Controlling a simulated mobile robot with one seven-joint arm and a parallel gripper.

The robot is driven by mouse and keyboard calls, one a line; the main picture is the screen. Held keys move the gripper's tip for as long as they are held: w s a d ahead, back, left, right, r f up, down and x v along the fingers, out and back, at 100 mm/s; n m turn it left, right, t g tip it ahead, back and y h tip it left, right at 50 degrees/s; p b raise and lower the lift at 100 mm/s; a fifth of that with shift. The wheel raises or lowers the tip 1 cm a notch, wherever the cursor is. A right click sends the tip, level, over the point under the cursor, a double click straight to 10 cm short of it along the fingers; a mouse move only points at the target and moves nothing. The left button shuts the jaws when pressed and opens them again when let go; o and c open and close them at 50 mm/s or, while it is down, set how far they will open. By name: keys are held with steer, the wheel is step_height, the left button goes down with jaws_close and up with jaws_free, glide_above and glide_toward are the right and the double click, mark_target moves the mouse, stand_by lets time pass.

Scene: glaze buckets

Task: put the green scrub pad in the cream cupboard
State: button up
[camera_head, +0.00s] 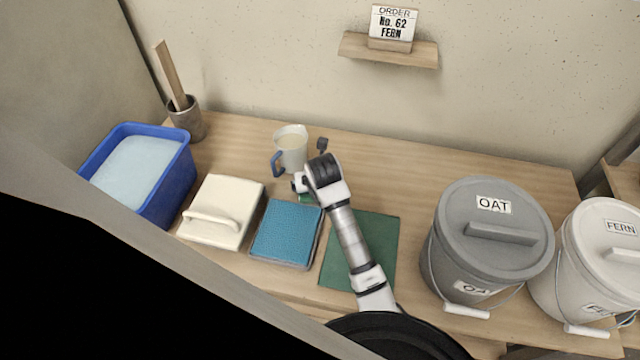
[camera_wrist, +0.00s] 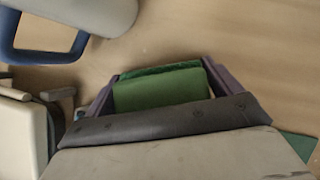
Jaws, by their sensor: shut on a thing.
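The green scrub pad (camera_wrist: 160,90) sits between the two fingers of my gripper (camera_wrist: 162,78) in the wrist view. My gripper is shut on it, over the wooden table. In the head view only a sliver of green shows below my gripper (camera_head: 306,192), and my wrist hides the rest. The cream cupboard (camera_head: 232,195) is the low cream box with a bar handle, left of my gripper. It looks shut, and its inside is hidden. Its edge and handle also show at the left of the wrist view (camera_wrist: 18,140).
A mug (camera_head: 291,152) stands just behind my gripper. A blue sponge tray (camera_head: 287,232) and a dark green mat (camera_head: 385,235) lie in front. A blue basin (camera_head: 177,187) stands far left. The OAT bucket (camera_head: 470,250) and FERN bucket (camera_head: 560,290) stand right.

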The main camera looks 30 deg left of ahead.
steer(key=o, duration=1.1)
steer(key=shift+s+r, duration=0.1)
steer(key=shift+r, duration=0.1)
